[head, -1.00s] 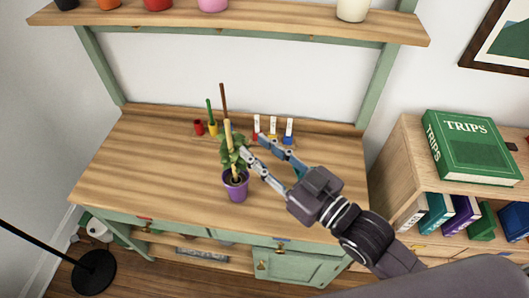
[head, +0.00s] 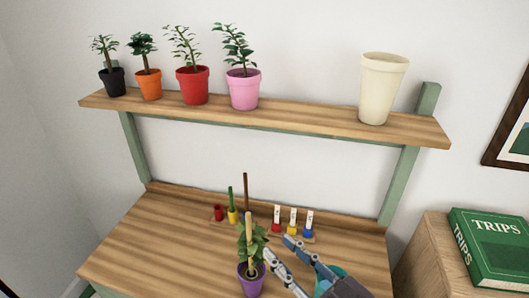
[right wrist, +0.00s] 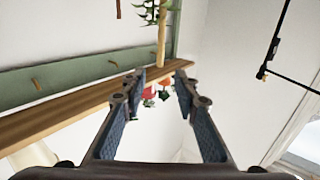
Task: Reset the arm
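My right gripper (head: 277,246) is over the workbench, just right of a leafy plant (head: 251,240) in a purple pot (head: 251,280). Its two fingers are apart with nothing between them. In the right wrist view the open fingertips (right wrist: 158,76) point toward a leafy stem with a light wooden stake (right wrist: 162,42), which stands just beyond them. The gripper looks clear of the plant. My left gripper is in neither current view.
The wooden bench (head: 150,240) is clear at left. Small coloured pots and labelled holders (head: 292,228) stand at its back. The upper shelf (head: 300,122) bears several potted plants and a cream pot (head: 381,90). A green book (head: 490,245) lies at right.

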